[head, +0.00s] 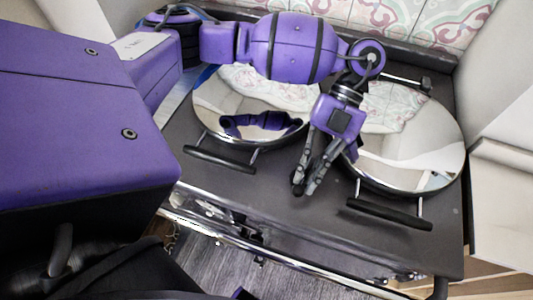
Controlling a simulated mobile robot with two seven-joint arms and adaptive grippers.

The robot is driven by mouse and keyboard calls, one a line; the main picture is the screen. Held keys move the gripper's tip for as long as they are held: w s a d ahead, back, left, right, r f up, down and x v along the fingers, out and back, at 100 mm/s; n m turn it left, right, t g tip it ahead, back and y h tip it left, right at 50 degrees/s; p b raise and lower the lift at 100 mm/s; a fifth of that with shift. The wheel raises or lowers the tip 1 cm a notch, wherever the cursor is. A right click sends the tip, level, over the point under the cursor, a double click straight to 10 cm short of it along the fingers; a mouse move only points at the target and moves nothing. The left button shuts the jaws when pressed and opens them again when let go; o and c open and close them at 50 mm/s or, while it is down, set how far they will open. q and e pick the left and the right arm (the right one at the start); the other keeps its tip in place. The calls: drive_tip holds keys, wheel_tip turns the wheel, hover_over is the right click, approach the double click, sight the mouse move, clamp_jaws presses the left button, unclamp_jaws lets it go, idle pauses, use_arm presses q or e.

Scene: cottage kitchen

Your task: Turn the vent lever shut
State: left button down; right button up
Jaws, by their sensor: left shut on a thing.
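My left gripper (305,188) reaches down from the back of the range top, between the two round lids. Its fingers are closed together on a small dark part low at the front, which I take to be the vent lever. The fingers hide most of that part, so I cannot tell which way it is turned. My right gripper is not in view.
The dark range top (265,195) carries a left chrome lid (222,105) and a right chrome lid (425,135), each with a black front handle. A chrome rail (290,255) runs along the front edge. Patterned tiles (405,20) stand behind.

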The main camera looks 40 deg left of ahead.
use_arm(q)
drive_tip(key=shift+s+f, duration=0.15)
drive_tip(key=shift+s, duration=0.05)
idle(0.3)
drive_tip(key=c, duration=2)
unclamp_jaws()
drive_tip(key=shift+o, duration=0.8)
drive_tip(key=shift+s, duration=0.15)
drive_tip(key=shift+w+r, duration=0.3)
drive_tip(key=shift+w, duration=0.05)
drive_tip(key=v, duration=1.1)
drive_tip(key=shift+r, duration=0.2)
